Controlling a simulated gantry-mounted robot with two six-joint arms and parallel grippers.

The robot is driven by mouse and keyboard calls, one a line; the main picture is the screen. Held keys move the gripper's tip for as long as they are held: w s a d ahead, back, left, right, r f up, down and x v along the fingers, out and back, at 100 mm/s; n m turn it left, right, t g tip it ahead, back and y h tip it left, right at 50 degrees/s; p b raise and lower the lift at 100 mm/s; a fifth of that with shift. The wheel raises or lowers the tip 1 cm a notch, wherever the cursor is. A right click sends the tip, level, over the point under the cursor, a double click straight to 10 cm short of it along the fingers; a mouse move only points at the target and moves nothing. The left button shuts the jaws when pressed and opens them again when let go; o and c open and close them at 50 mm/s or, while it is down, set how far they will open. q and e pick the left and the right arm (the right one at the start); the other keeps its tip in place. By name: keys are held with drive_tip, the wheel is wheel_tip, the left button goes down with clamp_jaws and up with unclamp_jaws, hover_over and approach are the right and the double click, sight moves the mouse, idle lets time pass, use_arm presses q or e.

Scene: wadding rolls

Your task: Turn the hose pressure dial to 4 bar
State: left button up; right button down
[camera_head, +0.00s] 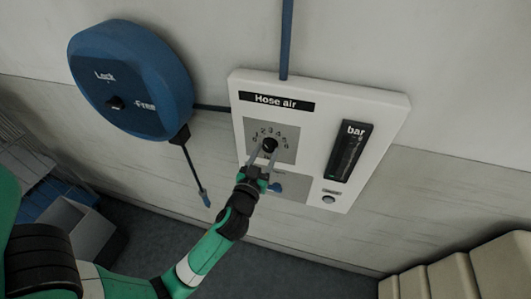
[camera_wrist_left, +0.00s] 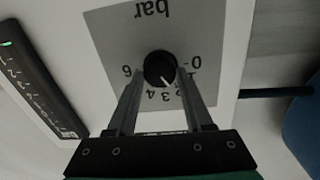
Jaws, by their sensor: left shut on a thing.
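The hose pressure dial is a round black knob (camera_wrist_left: 160,69) on a grey scale plate (camera_head: 285,135) of the white "Hose air" panel (camera_head: 392,112). My left gripper (camera_head: 270,149) is shut on the knob, with one finger on each side of it. In the left wrist view the scale appears upside down and the left gripper (camera_wrist_left: 160,78) reaches in from below. The knob's white pointer mark seems to point between 2 and 3. The bar gauge (camera_head: 350,150) is a dark upright strip right of the dial; its reading is too small to tell. My right gripper is out of view.
A blue hose reel (camera_head: 140,75) marked "Lock" and "Free" hangs left of the panel. A blue part (camera_head: 276,187) sits below the dial, partly behind my gripper. A round button (camera_head: 328,199) is lower right.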

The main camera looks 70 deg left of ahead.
use_arm(q)
clamp_jaws()
drive_tip(key=m+p, duration=0.3)
drive_tip(key=m, duration=0.3)
drive_tip(key=shift+d+r, duration=0.1)
drive_tip(key=shift+r, duration=0.05)
drive_tip(key=m+p, duration=0.1)
drive_tip(key=m, duration=0.4)
drive_tip(key=shift+w+g+p, duration=0.1)
drive_tip(key=shift+g+p, duration=0.3)
drive_tip(key=shift+m, duration=0.3)
drive_tip(key=o, duration=1.2)
unclamp_jaws()
drive_tip(key=shift+c, duration=0.2)
